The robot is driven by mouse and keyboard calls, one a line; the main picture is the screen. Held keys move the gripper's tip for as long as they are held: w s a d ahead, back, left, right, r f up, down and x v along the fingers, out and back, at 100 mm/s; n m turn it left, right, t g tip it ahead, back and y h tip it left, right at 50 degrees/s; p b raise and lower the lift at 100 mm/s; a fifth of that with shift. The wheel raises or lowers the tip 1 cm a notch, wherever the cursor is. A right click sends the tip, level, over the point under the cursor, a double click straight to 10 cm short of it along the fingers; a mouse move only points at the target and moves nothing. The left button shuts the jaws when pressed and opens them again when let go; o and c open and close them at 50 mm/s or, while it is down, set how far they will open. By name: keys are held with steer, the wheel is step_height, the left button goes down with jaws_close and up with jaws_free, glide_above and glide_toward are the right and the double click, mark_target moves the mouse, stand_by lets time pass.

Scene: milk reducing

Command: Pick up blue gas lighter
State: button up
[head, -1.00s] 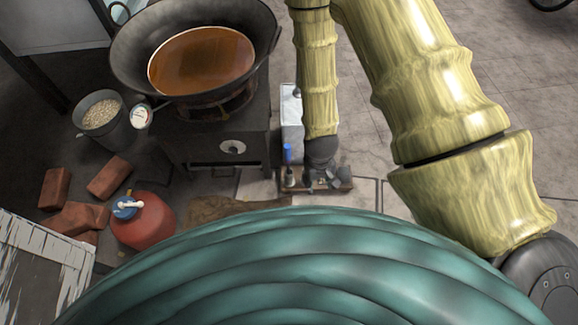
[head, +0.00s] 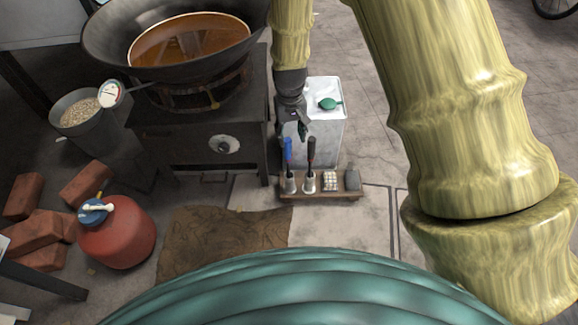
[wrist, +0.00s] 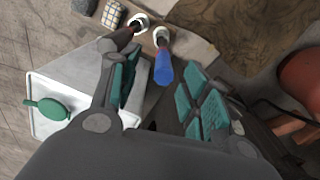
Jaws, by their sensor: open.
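The blue gas lighter (head: 287,151) stands upright in a white holder at the left end of a small wooden tray (head: 320,196). In the wrist view the lighter (wrist: 164,69) points up toward the camera, between the open fingers. My gripper (wrist: 163,95) is open and empty, with teal finger pads on both sides. In the head view my gripper (head: 296,124) hangs just above and slightly right of the lighter's top. I cannot tell whether a finger touches it.
A black-handled tool (head: 311,152) stands right beside the lighter, with a checkered block (head: 330,181) and grey block (head: 352,180) further right. A white canister (head: 327,122) stands behind. The stove (head: 200,145) with a large wok is at left. A red gas cylinder (head: 117,235) stands front left.

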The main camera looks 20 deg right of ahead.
mark_target(288, 152)
steer(key=shift+w+a+b, duration=0.3)
steer(key=shift+w+b, duration=0.35)
steer(key=shift+w, duration=0.15)
steer(key=shift+f+b, duration=1.25)
steer(key=shift+f, duration=1.45)
steer(key=shift+s+f+b, duration=0.2)
steer(key=shift+f+b, duration=1.65)
steer(key=shift+f, duration=0.7)
jaws_close()
